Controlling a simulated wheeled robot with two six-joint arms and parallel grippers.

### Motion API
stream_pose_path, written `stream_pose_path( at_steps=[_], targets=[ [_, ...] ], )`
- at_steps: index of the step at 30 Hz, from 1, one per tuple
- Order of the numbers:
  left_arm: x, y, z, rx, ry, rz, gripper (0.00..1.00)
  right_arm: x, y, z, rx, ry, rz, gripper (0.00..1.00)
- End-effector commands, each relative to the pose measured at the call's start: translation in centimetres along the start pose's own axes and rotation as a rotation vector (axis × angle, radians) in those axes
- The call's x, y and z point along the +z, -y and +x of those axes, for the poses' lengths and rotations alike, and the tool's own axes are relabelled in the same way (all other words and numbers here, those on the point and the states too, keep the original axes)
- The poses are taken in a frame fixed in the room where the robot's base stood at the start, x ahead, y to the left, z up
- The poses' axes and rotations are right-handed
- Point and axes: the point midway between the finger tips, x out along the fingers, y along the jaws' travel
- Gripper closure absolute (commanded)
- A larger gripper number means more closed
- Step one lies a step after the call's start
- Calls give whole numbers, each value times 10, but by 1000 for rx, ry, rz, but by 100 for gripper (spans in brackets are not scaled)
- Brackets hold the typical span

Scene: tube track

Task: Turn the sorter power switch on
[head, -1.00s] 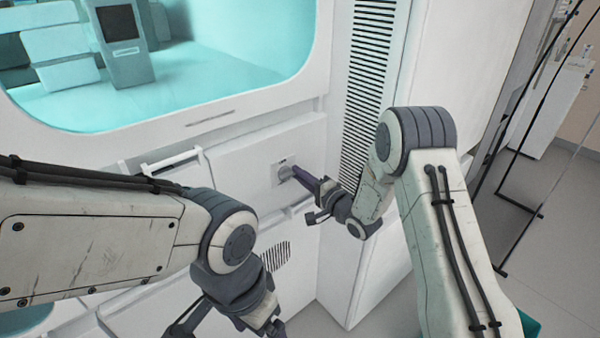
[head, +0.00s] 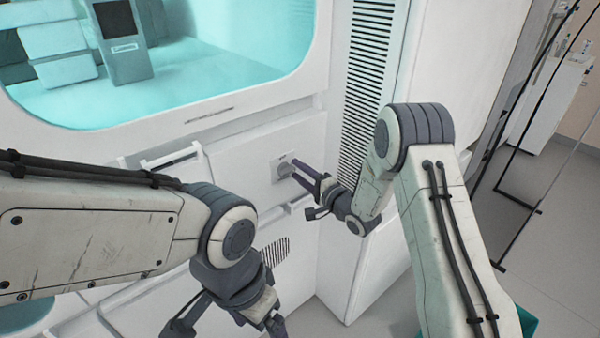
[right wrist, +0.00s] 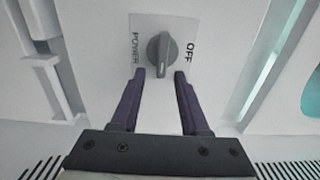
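The sorter power switch is a grey rotary knob (right wrist: 161,52) on a white plate labelled POWER and OFF in the right wrist view. Its raised grip runs nearly upright in that picture, between the two labels. In the head view the knob (head: 284,169) is on the white front panel. My right gripper (right wrist: 160,74) is open, its purple fingers to either side of the knob's lower end; I cannot tell whether they touch it. It also shows in the head view (head: 295,170) close to the knob. My left gripper (head: 224,328) is low, fingers spread, empty, partly cut off.
A white handle bar (head: 171,157) sticks out left of the switch. A slatted vent (head: 368,85) rises to its right. A teal-lit window (head: 190,75) lies above. Thin black frame bars (head: 520,150) stand at the far right over open floor.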

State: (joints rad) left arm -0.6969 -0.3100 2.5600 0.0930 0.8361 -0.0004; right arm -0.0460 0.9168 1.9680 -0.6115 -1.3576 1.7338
Motion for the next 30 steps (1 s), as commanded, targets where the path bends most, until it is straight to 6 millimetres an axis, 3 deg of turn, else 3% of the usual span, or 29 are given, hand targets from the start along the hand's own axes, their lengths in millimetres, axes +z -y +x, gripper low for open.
stream_pose_path(
  at_steps=[5,8,21,30],
  targets=[
    [0,0,1,0,0,0,11,0,0,-4,0,0,-1,55],
    [0,0,2,0,0,0,11,-1,0,-15,1,-1,-1,55],
    [1,1,11,0,0,0,11,-1,-1,-94,1,-2,1,55],
    [1,1,12,0,0,0,11,0,0,-105,-1,0,0,55]
  ],
)
